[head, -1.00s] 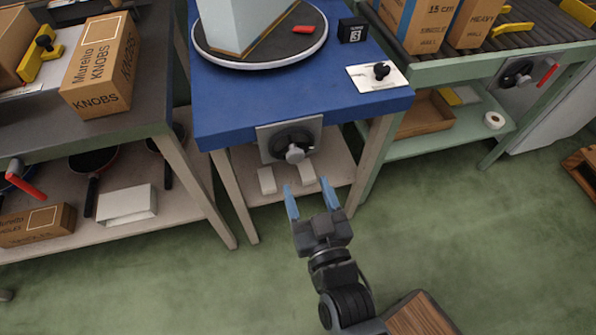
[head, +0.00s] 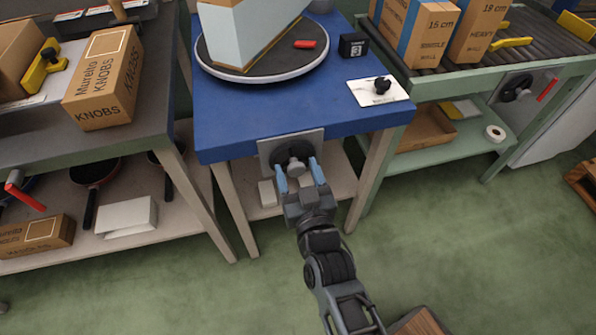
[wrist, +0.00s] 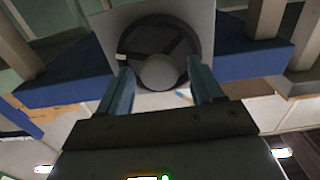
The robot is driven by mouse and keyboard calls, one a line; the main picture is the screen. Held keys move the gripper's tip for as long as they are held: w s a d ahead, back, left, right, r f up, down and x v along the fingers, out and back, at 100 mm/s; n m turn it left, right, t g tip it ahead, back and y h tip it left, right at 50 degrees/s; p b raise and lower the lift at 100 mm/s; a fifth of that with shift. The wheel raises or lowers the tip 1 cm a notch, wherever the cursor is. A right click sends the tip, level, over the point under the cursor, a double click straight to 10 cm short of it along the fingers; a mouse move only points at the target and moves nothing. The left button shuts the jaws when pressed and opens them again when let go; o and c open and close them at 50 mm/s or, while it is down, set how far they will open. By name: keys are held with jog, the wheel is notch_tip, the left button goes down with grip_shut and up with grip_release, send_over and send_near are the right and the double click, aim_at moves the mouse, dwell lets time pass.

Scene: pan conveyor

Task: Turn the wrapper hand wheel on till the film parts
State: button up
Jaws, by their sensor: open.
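The black hand wheel (head: 293,153) with a grey knob (head: 295,167) sits on a grey plate (head: 266,146) on the front of the blue table (head: 224,139). In the wrist view the wheel (wrist: 148,38) and its round knob (wrist: 158,71) are straight ahead. My gripper (head: 300,172) is open at the wheel, its blue fingers either side of the knob; I cannot tell whether they touch it. It also shows in the wrist view (wrist: 160,85). A partly wrapped box (head: 243,30) stands on the round turntable (head: 290,72), with a red handle (head: 305,44) beside it.
A small black counter (head: 352,45) and a white plate with a black knob (head: 378,90) are on the blue table. A Knobs carton (head: 104,78) stands on the left bench. A roller conveyor (head: 545,45) with cartons is at right.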

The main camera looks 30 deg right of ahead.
jog(key=shift+c, duration=0.4)
jog(key=c, duration=0.9)
jog(key=shift+c, duration=0.2)
jog(key=shift+m, duration=0.3)
jog(key=shift+d+m+p, duration=0.1)
jog(key=shift+m+p, duration=0.35)
jog(key=shift+m, duration=1.95)
jog(key=o, duration=1)
